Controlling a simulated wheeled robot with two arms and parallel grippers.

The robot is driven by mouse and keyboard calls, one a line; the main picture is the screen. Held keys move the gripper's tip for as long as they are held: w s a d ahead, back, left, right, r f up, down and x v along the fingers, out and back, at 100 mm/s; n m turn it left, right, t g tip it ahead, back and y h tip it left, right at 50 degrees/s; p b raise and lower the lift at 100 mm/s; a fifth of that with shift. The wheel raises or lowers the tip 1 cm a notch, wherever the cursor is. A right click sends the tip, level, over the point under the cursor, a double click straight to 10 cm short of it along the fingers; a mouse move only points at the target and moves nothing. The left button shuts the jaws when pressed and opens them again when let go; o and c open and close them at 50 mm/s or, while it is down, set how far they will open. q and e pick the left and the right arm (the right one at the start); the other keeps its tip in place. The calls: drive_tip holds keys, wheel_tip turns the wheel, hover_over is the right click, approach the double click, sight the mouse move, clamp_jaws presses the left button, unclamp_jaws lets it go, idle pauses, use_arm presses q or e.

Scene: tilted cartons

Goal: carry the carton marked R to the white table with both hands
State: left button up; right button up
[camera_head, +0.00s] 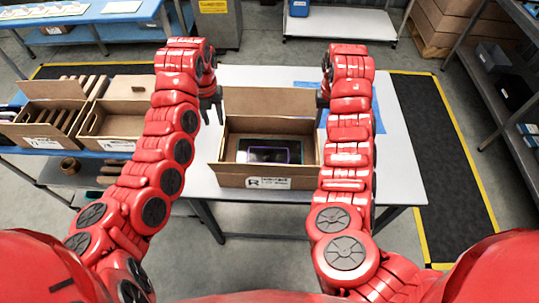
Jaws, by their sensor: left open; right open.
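The carton marked R (232,181) stands open in the middle of the head view, with its white label on the front wall and a dark flat item with a purple edge (269,151) inside. It stands on a white-topped table (399,177). My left gripper (212,112) is open beside the carton's left rear side. My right gripper (321,103) is open beside its right rear side. Whether either finger touches the cardboard cannot be told. My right arm hides part of the carton's right side.
A blue sheet (378,112) lies on the table right of my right arm. A black mat with yellow edges (447,150) and shelving are at the right. Another blue bench is at the back left.

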use_arm(q)
wheel_tip(320, 180, down, 5)
use_arm(e)
wheel_tip(320, 180, down, 5)
drive_tip(key=shift+w+f, duration=0.1)
use_arm(q)
wheel_tip(320, 180, down, 12)
drive_tip(key=shift+w+r, duration=0.1)
use_arm(e)
wheel_tip(320, 180, down, 12)
drive_tip(key=shift+r, duration=0.2)
use_arm(q)
clamp_jaws()
use_arm(e)
clamp_jaws()
idle(0.7)
